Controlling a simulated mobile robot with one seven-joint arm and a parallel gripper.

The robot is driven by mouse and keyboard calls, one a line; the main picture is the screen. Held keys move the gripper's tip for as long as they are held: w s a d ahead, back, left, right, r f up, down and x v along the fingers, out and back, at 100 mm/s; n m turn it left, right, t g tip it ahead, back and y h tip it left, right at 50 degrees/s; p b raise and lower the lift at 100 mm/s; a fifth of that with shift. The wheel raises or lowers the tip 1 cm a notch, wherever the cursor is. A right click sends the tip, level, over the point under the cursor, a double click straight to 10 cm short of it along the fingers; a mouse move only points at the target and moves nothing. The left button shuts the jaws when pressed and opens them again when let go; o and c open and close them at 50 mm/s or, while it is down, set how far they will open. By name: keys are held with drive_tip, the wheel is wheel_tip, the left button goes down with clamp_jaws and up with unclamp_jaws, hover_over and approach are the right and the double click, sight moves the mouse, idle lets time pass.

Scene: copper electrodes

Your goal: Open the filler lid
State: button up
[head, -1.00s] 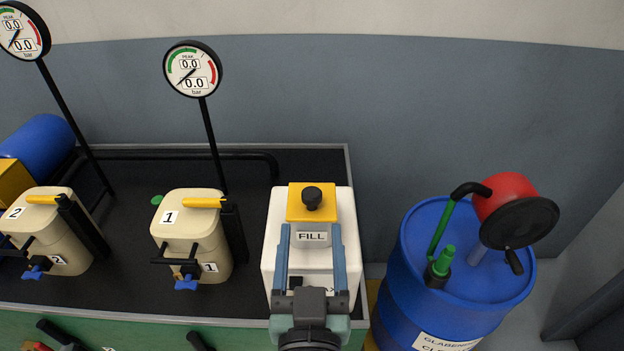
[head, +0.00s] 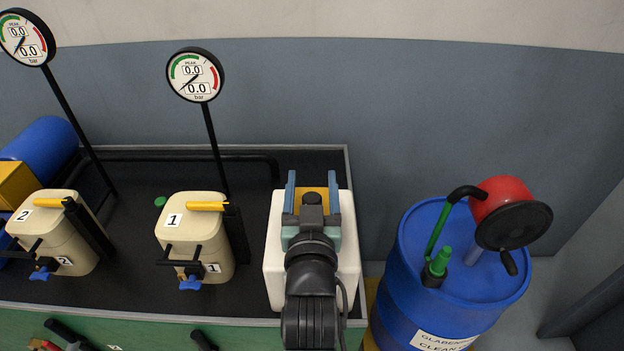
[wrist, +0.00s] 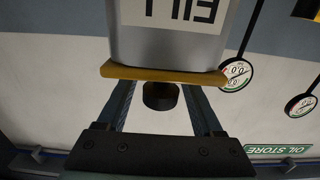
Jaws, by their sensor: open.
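The white filler box (head: 275,250) stands at the right end of the bench with its yellow lid (head: 318,191) shut on top. A black knob (wrist: 160,98) stands out from the lid between my fingers. My gripper (head: 311,192) is over the lid, open, with one blue finger on each side. In the wrist view, my gripper (wrist: 162,92) shows gaps on both sides of the knob. My wrist hides much of the box in the head view.
Pot 1 (head: 193,235) with its yellow-ended handle and gauge (head: 195,75) stands left of the box. Pot 2 (head: 52,230) is farther left. A blue drum (head: 405,285) with a red-and-black hand pump (head: 505,205) stands to the right.

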drive_tip(key=shift+w, duration=0.1)
clamp_jaws()
idle(0.3)
idle(1.1)
